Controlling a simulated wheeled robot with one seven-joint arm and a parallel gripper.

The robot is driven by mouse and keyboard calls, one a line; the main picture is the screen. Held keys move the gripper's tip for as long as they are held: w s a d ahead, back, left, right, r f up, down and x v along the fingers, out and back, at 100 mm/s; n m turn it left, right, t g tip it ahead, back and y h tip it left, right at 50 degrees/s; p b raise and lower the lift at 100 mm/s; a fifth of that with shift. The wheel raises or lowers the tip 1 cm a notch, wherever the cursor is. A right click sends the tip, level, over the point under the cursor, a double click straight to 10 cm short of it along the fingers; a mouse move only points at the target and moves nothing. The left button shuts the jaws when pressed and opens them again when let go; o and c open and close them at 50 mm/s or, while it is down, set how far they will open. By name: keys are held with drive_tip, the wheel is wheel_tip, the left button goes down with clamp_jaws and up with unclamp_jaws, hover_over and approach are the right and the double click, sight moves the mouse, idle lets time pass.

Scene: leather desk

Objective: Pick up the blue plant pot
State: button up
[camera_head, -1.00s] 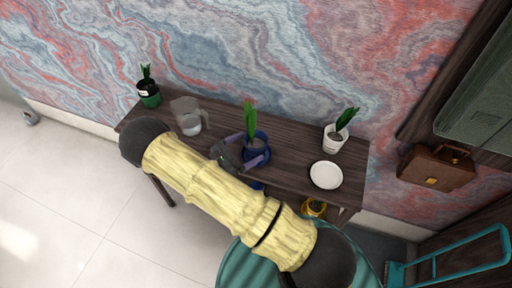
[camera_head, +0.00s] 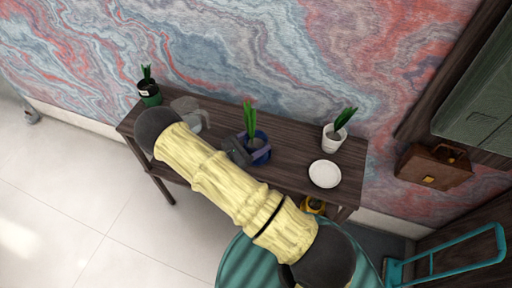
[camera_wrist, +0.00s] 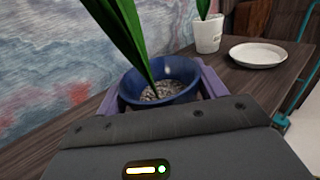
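The blue plant pot (camera_head: 265,139) stands upright on the dark wooden table, with long green leaves rising from it. In the wrist view the blue pot (camera_wrist: 180,86) is right ahead, its round rim and the grey gravel inside showing. My gripper (camera_head: 255,147) is at the pot, on its near left side. In the wrist view the purple fingers of my gripper (camera_wrist: 158,82) are spread, one on each side of the pot. They are very close to its wall, but I cannot tell whether they touch it. The pot's lower part is hidden behind my gripper's body.
A white plant pot (camera_head: 334,139) and a white plate (camera_head: 324,174) stand to the right on the table (camera_head: 290,136). A clear glass jug (camera_head: 188,110) and a dark green plant pot (camera_head: 149,95) stand to the left. The marbled wall (camera_head: 240,50) rises behind.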

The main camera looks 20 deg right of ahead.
sight(256, 144)
drive_tip(key=shift+w, duration=0.1)
drive_tip(key=c, duration=0.8)
drive_tip(key=shift+r+b, duration=0.55)
drive_tip(key=shift+r, duration=4.5)
